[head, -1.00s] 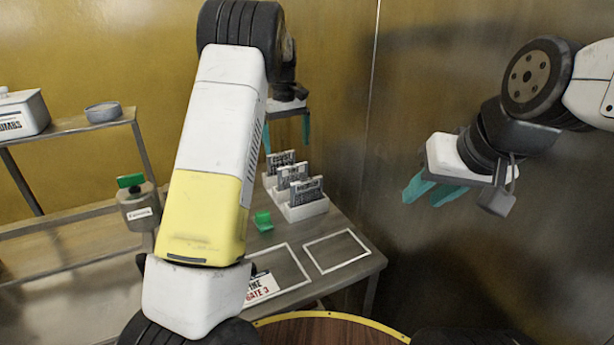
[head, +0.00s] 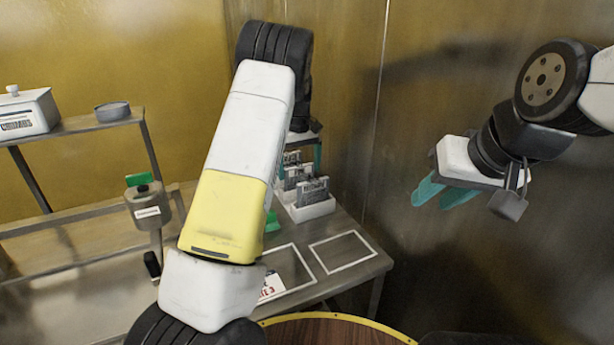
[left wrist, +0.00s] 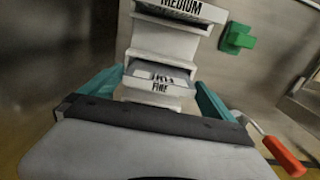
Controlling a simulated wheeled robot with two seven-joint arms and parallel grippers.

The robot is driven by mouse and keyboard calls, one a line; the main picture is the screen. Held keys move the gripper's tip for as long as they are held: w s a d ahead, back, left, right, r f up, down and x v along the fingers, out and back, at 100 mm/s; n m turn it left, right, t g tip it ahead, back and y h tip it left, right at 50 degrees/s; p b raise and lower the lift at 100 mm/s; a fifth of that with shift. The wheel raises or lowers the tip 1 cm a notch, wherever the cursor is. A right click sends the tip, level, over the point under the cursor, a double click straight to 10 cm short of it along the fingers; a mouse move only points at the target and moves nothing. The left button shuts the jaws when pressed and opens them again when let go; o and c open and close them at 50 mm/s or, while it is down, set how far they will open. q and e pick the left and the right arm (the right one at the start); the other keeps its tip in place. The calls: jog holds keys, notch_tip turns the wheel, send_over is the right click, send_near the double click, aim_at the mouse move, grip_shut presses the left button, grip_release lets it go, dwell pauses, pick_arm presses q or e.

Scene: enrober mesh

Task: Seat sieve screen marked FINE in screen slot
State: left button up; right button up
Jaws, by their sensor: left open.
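The sieve screen marked FINE (left wrist: 160,86) stands in a white rack (left wrist: 152,42) in the left wrist view, with one marked MEDIUM (left wrist: 182,8) in front of it. My left gripper (left wrist: 155,90) is open. Its teal fingers lie on either side of the FINE screen, and I cannot tell whether they touch it. In the head view the rack (head: 309,210) stands on the table, and my left gripper (head: 303,155) is at its back end, partly hidden by my arm. My right gripper (head: 445,192) is open and empty, high at the right. I cannot make out the screen slot.
A green piece (head: 272,222) lies left of the rack. White outlined rectangles (head: 343,252) and a partly hidden card (head: 271,287) are on the table. A grey canister with a green top (head: 145,200) stands left. A shelf (head: 75,126) holds a white box (head: 27,112) and grey dish (head: 112,111).

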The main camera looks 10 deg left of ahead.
pick_arm(q)
jog(key=c, duration=1.6)
jog(key=shift+r, duration=0.15)
